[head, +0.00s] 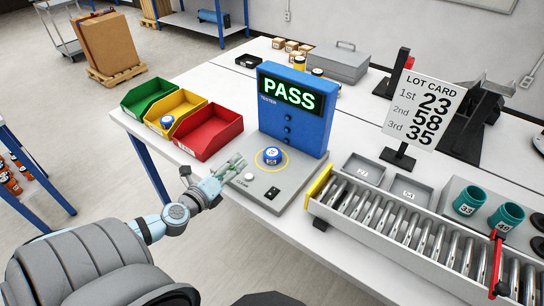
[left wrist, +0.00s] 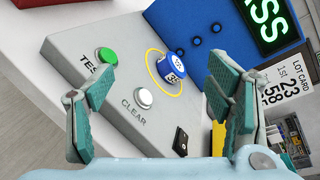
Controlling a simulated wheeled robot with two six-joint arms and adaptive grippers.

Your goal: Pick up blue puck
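A blue puck (head: 272,155) with a white top and a number label sits inside the yellow ring on the grey base of the tester (head: 298,103), whose screen reads PASS. The puck also shows in the left wrist view (left wrist: 171,68), beyond my fingers. My left gripper (head: 232,168) is open and empty, left of the puck and near the base's buttons; the wrist view also shows its two spread fingers (left wrist: 160,92). Another blue and white puck (head: 167,121) lies in the yellow bin (head: 181,106). My right gripper is out of view.
A green bin (head: 147,92) and a red bin (head: 209,130) flank the yellow one. A white CLEAR button (left wrist: 145,97) and a green button (left wrist: 106,56) lie near the puck. Right stand grey trays (head: 362,170), a lot card reading 23, 58, 35 (head: 424,107) and a roller conveyor (head: 400,232).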

